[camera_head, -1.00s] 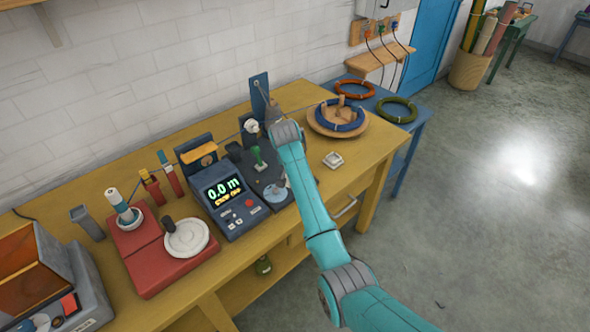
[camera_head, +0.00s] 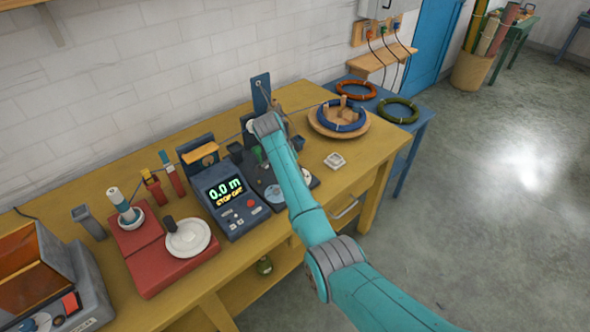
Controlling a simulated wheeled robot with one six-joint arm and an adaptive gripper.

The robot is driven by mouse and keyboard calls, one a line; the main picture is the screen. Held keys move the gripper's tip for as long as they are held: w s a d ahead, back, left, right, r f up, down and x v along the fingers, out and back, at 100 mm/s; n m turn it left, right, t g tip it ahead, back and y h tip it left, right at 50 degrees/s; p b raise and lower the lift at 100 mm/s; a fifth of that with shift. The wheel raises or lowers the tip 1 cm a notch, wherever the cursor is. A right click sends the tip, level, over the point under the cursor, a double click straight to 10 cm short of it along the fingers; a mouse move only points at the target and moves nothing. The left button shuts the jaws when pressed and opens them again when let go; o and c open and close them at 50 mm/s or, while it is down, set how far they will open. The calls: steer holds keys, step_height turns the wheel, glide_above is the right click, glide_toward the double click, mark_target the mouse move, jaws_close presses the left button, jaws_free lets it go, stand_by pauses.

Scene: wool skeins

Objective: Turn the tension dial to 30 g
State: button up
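A dark unit (camera_head: 262,179) stands on the yellow bench, right of a blue-grey meter (camera_head: 230,200) whose green display reads 0.0 m. A small pale round disc (camera_head: 274,193) lies on the unit's front; whether it is the tension dial, and any setting on it, is too small to tell. A green knob-like part (camera_head: 258,153) stands behind it. My teal arm reaches over the unit and covers its right part. My gripper is hidden behind the arm's end, so its fingers and any contact do not show.
A red machine (camera_head: 150,250) with a white plate (camera_head: 188,238) stands left. A wooden turntable (camera_head: 360,130) carries a blue coil (camera_head: 341,118) at the right. A small white dish (camera_head: 335,161) sits on the yellow bench (camera_head: 365,163), with bare wood around it. A line runs along the back.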

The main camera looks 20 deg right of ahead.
steer(key=shift+f, duration=0.1)
stand_by(0.4)
steer(key=o, duration=1.1)
steer(key=shift+o, duration=0.2)
steer(key=w+v, duration=0.1)
steer(key=v, duration=1.1)
steer(key=shift+s, duration=0.45)
